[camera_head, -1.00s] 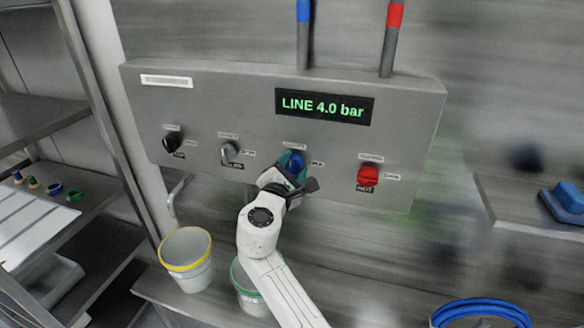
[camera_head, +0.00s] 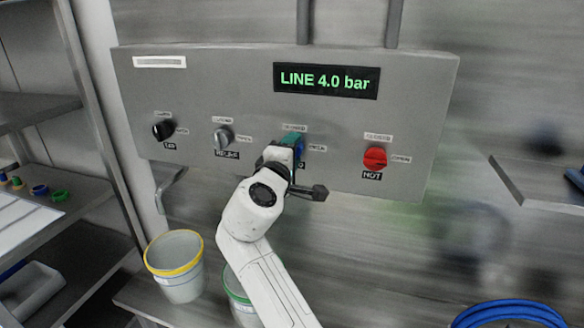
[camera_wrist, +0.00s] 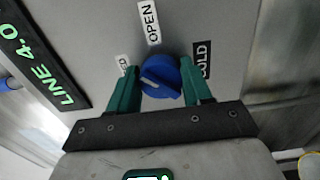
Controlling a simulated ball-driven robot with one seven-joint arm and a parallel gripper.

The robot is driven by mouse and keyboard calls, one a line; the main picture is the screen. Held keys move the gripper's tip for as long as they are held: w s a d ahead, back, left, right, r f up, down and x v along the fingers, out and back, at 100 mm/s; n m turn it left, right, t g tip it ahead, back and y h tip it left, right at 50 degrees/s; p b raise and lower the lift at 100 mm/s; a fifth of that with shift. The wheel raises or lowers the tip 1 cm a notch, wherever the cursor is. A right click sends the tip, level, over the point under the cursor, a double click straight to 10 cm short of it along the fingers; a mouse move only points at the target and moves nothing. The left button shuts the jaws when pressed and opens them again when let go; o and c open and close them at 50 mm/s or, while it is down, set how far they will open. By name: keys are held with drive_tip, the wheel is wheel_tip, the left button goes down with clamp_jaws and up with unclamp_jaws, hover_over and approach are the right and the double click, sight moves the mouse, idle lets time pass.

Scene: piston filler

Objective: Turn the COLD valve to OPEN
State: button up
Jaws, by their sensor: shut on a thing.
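The COLD valve is a round blue knob (camera_wrist: 160,76) with a raised ridge, on the grey panel; in the head view it shows only as a small blue patch (camera_head: 299,149) behind my gripper. The ridge slants across the knob in the wrist view; its exact setting is hard to tell. The OPEN label (camera_wrist: 152,22), the COLD label (camera_wrist: 202,59) and a partly hidden label (camera_wrist: 122,64) surround it. My gripper (camera_wrist: 159,80) has its green fingers on either side of the knob, shut on it.
The grey panel (camera_head: 410,90) also carries a black knob (camera_head: 163,130), a grey knob (camera_head: 223,138), a red HOT knob (camera_head: 375,157) and a display (camera_head: 325,80) reading LINE 4.0 bar. Yellow-rimmed (camera_head: 176,280) and green-rimmed (camera_head: 240,312) buckets stand below. A shelf rack (camera_head: 95,150) is at left.

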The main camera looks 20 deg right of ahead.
drive_tip(key=m+b, duration=0.5)
drive_tip(key=b, duration=0.1)
drive_tip(key=f+m+b, duration=0.1)
drive_tip(key=m+b, duration=0.2)
drive_tip(key=shift+m, duration=0.3)
drive_tip(key=shift+r, duration=0.1)
drive_tip(key=o, duration=1)
drive_tip(key=shift+r, duration=0.15)
drive_tip(key=shift+o, duration=0.2)
drive_tip(key=shift+a, duration=0.1)
drive_tip(key=v, duration=1)
drive_tip(key=shift+s+a+b, duration=0.2)
drive_tip(key=shift+s+b, duration=0.1)
drive_tip(key=shift+b, duration=0.1)
